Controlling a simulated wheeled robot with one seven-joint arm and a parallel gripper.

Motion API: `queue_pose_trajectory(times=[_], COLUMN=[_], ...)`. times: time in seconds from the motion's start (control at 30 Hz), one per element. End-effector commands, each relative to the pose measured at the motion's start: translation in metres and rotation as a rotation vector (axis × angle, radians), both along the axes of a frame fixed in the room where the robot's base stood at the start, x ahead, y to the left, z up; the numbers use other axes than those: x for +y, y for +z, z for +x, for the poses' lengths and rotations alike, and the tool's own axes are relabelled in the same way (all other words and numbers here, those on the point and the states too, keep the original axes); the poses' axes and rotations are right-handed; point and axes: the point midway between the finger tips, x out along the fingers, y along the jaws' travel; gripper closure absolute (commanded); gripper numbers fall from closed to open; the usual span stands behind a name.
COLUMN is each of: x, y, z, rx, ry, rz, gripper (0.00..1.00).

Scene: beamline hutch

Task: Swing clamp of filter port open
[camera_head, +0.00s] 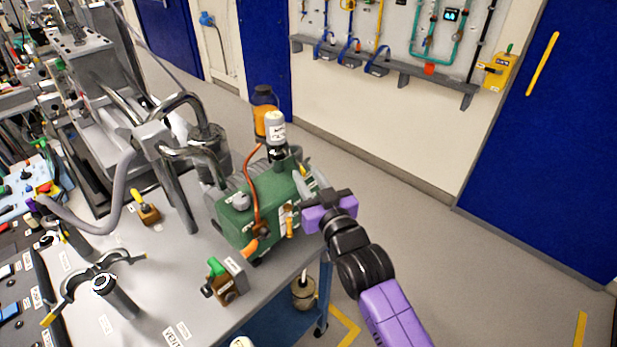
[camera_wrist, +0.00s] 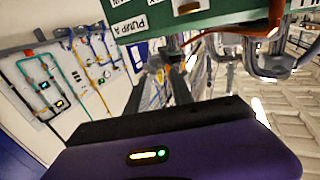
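The green pump (camera_head: 240,215) stands on the bench, its label reading "PUMP A" in the wrist view (camera_wrist: 190,14). A white-labelled canister (camera_head: 275,130) stands upright on a dark fitting (camera_head: 284,156) at its top; an amber bottle (camera_head: 263,100) shows behind it. I cannot tell for certain which part is the filter port's clamp, or whether it is shut. A small yellow piece (camera_head: 301,170) shows beside my fingers. My purple gripper (camera_head: 311,180) is at the pump's right end. Its two fingers (camera_wrist: 160,88) are apart, with nothing clearly held between them.
An open ring clamp (camera_head: 85,275) with yellow-tipped arms sits on a post at the bench's left. A brown block with a green knob (camera_head: 228,280) stands in front of the pump. Bent metal pipes (camera_head: 180,150) rise to its left. The floor (camera_head: 430,240) to the right is clear.

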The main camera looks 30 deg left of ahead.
Motion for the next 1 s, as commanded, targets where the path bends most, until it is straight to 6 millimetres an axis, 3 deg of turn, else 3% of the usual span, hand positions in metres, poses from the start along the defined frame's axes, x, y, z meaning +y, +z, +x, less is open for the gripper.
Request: queue_pose_trajectory(times=[0.5, 1.0], x=[-0.050, -0.058], y=[-0.002, 0.000], z=[-0.037, -0.047], rx=[0.001, 0.001], ry=[-0.004, -0.001], rz=[0.002, 0.001], gripper=[0.72, 0.72])
